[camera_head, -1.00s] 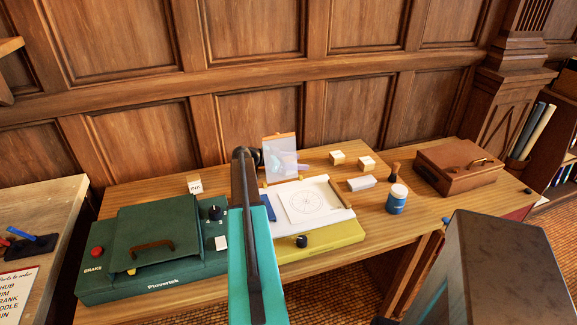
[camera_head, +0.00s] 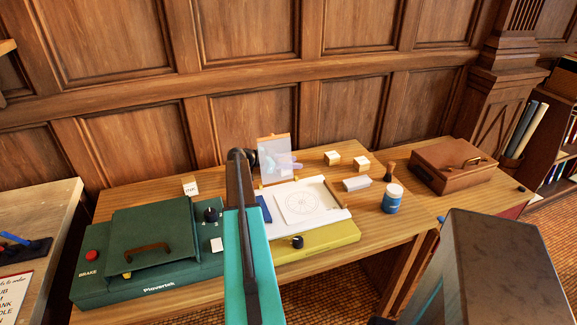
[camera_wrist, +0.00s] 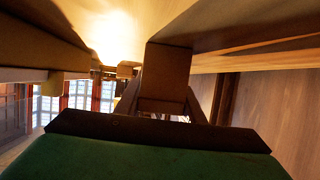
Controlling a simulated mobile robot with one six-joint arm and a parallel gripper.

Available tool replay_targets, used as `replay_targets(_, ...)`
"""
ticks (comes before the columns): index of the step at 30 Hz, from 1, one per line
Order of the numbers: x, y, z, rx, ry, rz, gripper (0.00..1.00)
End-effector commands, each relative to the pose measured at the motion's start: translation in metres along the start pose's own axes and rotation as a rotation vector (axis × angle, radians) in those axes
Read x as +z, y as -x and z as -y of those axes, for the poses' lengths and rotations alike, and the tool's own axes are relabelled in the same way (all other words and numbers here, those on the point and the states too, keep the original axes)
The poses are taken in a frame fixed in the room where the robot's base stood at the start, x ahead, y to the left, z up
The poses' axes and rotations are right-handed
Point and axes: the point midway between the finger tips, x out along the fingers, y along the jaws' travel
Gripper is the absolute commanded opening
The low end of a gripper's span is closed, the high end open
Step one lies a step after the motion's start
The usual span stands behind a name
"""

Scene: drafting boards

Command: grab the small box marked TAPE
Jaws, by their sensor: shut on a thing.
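In the wrist view my gripper (camera_wrist: 165,106) points away from the camera, with its dark fingers shut on a small tan box (camera_wrist: 168,68). No label shows on the side of the box facing me, so I cannot read whether it says TAPE. In the head view my teal arm (camera_head: 248,265) reaches over the desk. My gripper and the held box are hidden behind the arm's dark end there.
Two small light boxes (camera_head: 332,158) (camera_head: 362,165), labels unreadable, stand behind a blue jar (camera_head: 392,199). A box marked INK (camera_head: 190,185) stands behind the green machine (camera_head: 150,245). The yellow drafting board (camera_head: 325,238) and brown case (camera_head: 452,167) are also on the desk.

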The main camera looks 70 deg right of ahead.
Motion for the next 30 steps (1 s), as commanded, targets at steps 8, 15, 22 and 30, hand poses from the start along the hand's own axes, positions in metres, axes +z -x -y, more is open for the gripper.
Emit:
replay_targets(8,-0.009,0.004,0.0,-0.001,-0.001,-0.001,0.11)
replay_targets(15,-0.03,0.013,0.0,-0.002,-0.002,-0.001,0.11)
replay_targets(22,-0.011,0.059,0.0,-0.005,0.001,0.0,0.11)
replay_targets(30,0.013,0.117,0.0,-0.003,0.001,0.0,0.11)
